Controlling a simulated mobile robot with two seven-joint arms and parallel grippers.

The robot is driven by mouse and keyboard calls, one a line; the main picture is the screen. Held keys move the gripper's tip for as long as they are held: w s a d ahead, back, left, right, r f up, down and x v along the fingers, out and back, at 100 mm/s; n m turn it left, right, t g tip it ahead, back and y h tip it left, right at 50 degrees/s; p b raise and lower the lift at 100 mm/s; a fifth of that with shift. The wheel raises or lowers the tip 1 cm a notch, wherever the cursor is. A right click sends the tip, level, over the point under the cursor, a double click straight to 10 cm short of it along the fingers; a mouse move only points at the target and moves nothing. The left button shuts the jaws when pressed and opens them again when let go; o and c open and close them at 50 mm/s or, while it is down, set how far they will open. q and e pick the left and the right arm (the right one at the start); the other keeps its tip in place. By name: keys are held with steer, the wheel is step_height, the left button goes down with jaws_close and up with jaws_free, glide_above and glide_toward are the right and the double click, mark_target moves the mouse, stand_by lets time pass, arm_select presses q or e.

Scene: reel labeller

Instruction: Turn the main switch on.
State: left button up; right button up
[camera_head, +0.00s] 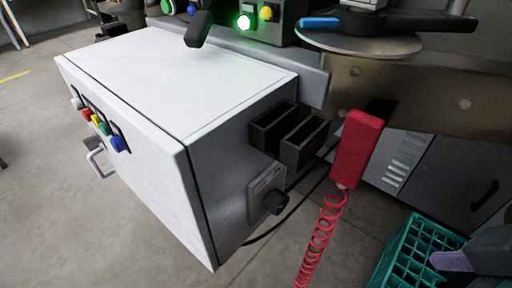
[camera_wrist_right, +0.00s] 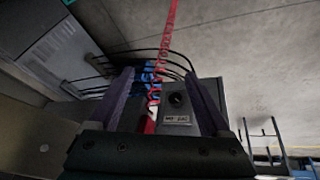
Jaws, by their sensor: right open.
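The main switch (camera_head: 275,202) is a black rotary knob on a grey plate, low on the side of the white cabinet (camera_head: 185,75). In the right wrist view the knob (camera_wrist_right: 177,99) shows between the fingers, above a dark label; I cannot tell its on or off position. My right gripper (camera_wrist_right: 160,74) is open with nothing between its purple fingers. In the head view its purple finger (camera_head: 452,261) shows at the lower right, well to the right of the switch and apart from it. My left gripper is not in view.
A red handheld device (camera_head: 358,150) with a coiled red cord (camera_head: 318,235) hangs between the switch and my right gripper. Black holders (camera_head: 290,132) stick out above the switch. A teal crate (camera_head: 412,245) stands at the lower right. Dark cables run behind the switch.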

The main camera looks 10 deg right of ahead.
mark_target(283, 207)
steer(key=w+d+f+n+t+b, duration=0.1)
steer(key=w+d+f+t+b, duration=0.15)
steer(key=f+b, duration=0.6)
steer(key=w+d+f+n+t+h+b, duration=0.1)
steer(key=w+f+n+t+b, duration=0.15)
steer(key=w+n, duration=0.2)
steer(key=w+d+f+n+t+b, duration=0.1)
steer(key=w+d+f+n+t, duration=0.15)
steer(key=w, duration=0.25)
steer(key=s+a+r+n+t+y, duration=0.1)
steer(key=a+n+y, duration=0.4)
steer(key=n, duration=0.6)
steer(key=a+r+n+t+y, duration=0.1)
steer(key=a+n+y, duration=0.2)
steer(key=n+y, duration=0.6)
steer(key=shift+n+h, duration=0.8)
steer(key=shift+h, duration=0.1)
steer(key=x, duration=0.4)
steer(key=b+x, duration=0.1)
steer(key=x, duration=0.4)
steer(key=shift+a, duration=0.4)
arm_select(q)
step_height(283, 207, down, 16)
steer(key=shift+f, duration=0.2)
arm_select(e)
jaws_close()
